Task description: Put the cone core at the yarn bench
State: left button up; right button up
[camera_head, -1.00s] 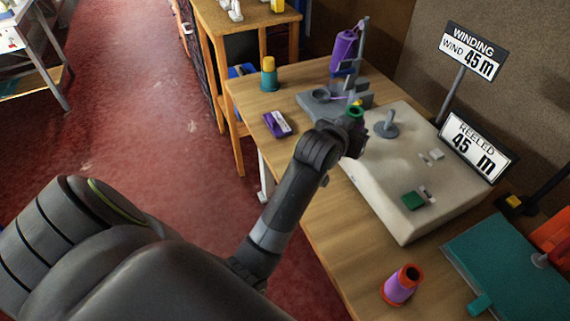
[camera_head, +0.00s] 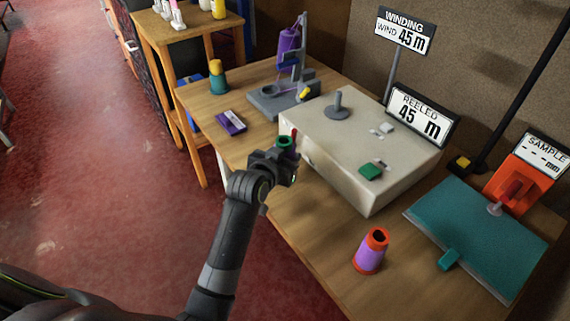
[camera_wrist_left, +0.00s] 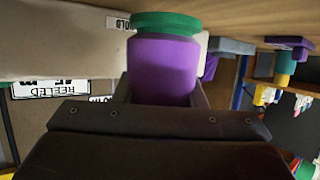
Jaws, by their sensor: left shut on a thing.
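My left gripper (camera_head: 284,166) is shut on a purple cone core with a green rim (camera_wrist_left: 163,68). In the head view the green rim (camera_head: 285,142) sticks up above the jaws, beside the left side of a cream machine box. My jaws hide the lower part of the core. Another purple cone with orange-red ends (camera_head: 370,252) stands upright on the wooden bench (camera_head: 315,245). My right gripper is not in view.
The cream box (camera_head: 335,150) and a grey winder (camera_head: 272,98) with a purple cone (camera_head: 288,43) stand on the bench. A smaller wooden table (camera_head: 180,26) stands behind. A teal mat (camera_head: 470,235) lies right.

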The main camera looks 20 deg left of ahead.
pick_arm(q)
notch_tip(320, 180, down, 2)
jog(key=shift+f, duration=0.1)
jog(key=shift+f, duration=0.15)
jog(key=o, duration=1.1)
jog(key=shift+c, duration=0.2)
